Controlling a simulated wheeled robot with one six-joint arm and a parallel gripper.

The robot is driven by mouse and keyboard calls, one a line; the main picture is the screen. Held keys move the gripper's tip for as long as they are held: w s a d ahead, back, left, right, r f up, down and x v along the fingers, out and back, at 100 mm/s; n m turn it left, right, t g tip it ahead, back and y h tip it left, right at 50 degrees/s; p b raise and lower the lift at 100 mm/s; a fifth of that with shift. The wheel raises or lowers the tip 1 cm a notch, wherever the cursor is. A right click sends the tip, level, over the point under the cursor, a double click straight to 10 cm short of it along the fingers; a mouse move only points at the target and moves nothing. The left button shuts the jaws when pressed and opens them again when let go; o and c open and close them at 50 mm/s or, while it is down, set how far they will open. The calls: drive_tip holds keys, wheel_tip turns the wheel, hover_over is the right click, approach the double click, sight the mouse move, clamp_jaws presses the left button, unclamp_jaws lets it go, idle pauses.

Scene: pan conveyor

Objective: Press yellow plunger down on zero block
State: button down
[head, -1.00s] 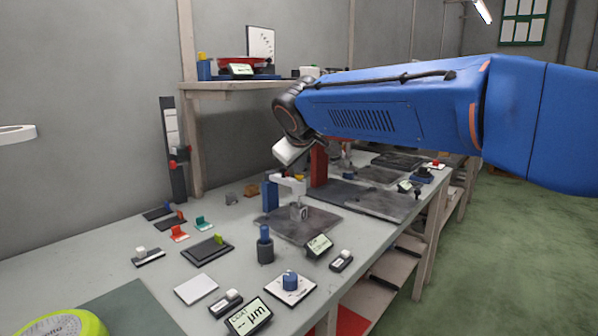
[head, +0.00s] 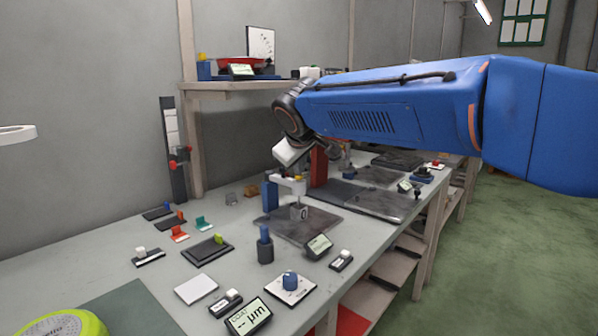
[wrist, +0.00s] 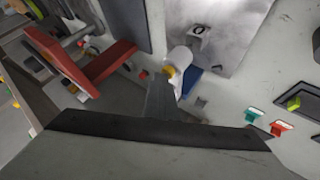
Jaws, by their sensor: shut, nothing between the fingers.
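The yellow plunger (head: 298,178) sits at the end of the white arm of a blue-columned stand (head: 269,194). The grey zero block (head: 299,211), marked 0, stands under that arm on a dark plate (head: 320,226). In the wrist view the yellow plunger cap (wrist: 170,72) shows beside the white arm (wrist: 181,56), with the zero block (wrist: 199,31) beyond. My gripper (wrist: 161,86) is shut and empty, its tip close to the yellow cap; I cannot tell whether they touch. In the head view my pale gripper body is above the stand, and its fingertips are not clear.
A red upright (head: 319,167) stands close behind the stand. Small coloured clips lie to the left. A shelf (head: 235,87) is above the bench.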

drive_tip(key=shift+w+r, duration=0.1)
drive_tip(key=shift+r, duration=1.15)
drive_tip(key=shift+r, duration=2.55)
drive_tip(key=s+d+f+m+g, duration=0.1)
drive_tip(key=s+d+f, duration=0.35)
drive_tip(key=d, duration=0.25)
drive_tip(key=s+d+f+m+g+h, duration=0.1)
drive_tip(key=s+d+f+m, duration=0.15)
drive_tip(key=s+d, duration=0.45)
drive_tip(key=s+d+f+m, duration=0.1)
drive_tip(key=s+d+f, duration=0.3)
drive_tip(key=d, duration=0.4)
drive_tip(key=s+d+f+m+g, duration=0.1)
drive_tip(key=s+d+f, duration=0.4)
drive_tip(key=s+f, duration=0.5)
drive_tip(key=s+d+f+m+g, duration=0.1)
drive_tip(key=s+d+f+m, duration=0.3)
drive_tip(key=s+f, duration=0.6)
drive_tip(key=s+d, duration=0.1)
drive_tip(key=s, duration=0.2)
drive_tip(key=shift+d+f, duration=0.2)
drive_tip(key=shift+f, duration=0.1)
